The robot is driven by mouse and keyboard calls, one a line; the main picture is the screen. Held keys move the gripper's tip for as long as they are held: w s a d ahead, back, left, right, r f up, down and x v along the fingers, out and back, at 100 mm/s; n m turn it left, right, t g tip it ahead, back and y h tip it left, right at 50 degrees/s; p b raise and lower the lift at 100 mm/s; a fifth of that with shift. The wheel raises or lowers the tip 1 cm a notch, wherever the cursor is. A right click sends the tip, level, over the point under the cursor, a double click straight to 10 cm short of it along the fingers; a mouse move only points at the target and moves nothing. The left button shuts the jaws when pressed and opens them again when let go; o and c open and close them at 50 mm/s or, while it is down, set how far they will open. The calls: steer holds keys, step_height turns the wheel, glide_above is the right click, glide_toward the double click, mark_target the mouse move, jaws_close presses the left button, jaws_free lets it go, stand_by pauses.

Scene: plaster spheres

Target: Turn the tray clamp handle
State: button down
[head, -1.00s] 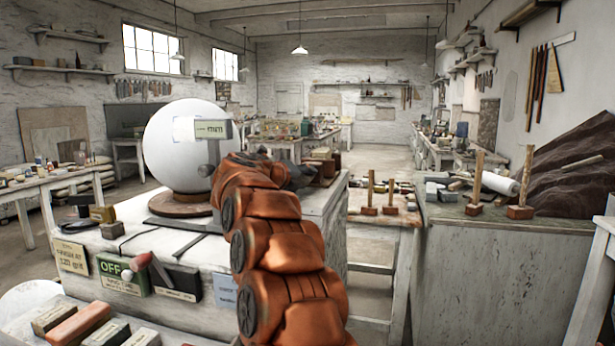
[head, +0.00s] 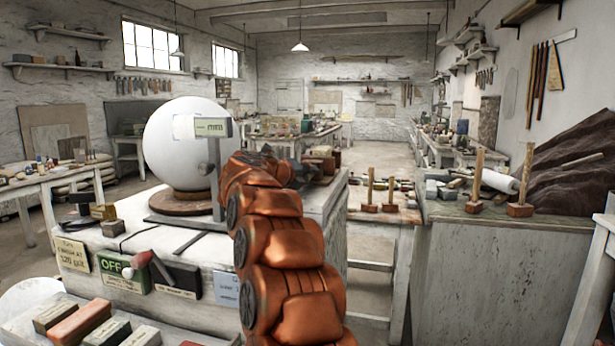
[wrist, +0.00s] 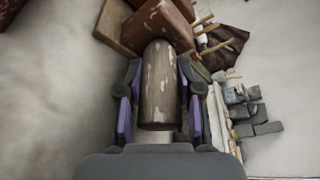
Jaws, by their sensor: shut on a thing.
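The tray clamp handle (wrist: 159,80) is a worn, grey-brown cylinder with pale chipped patches, in the middle of the wrist view. My gripper (wrist: 160,112) has its two dark, purple-sided fingers on either side of the handle and is shut on it. The handle's near end lies between the fingers, and its far end reaches a reddish-brown block (wrist: 162,22). In the head view my orange arm hides the handle, and only a dark part of my gripper (head: 303,172) shows beyond it.
A white plaster sphere (head: 187,143) stands on a round wooden base (head: 183,202) left of my arm. A digital gauge (head: 213,128) on a post stands close by. Wooden-handled tools (head: 474,183) stand on the right bench.

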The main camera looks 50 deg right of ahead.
steer(key=shift+m, duration=0.3)
steer(key=shift+w+a+f+m+t+y, duration=0.15)
steer(key=shift+m+t+y, duration=0.2)
steer(key=shift+m, duration=0.25)
steer(key=m+t+y+b, duration=0.1)
steer(key=m, duration=0.2)
steer(key=shift+t+y, duration=0.25)
steer(key=shift+m+t, duration=0.3)
steer(key=shift+m, duration=0.3)
steer(key=m+t+y+b, duration=0.1)
steer(key=m+t+b, duration=0.1)
steer(key=m, duration=0.2)
steer(key=shift+f, duration=0.1)
steer(key=shift+w+m+t+y+b, duration=0.1)
steer(key=shift+m+t+y+b, duration=0.3)
steer(key=shift+m+t+b, duration=0.35)
steer(key=shift+r+m, duration=0.2)
steer(key=shift+m, duration=0.05)
steer(key=c, duration=1)
jaws_free()
steer(key=shift+c, duration=0.2)
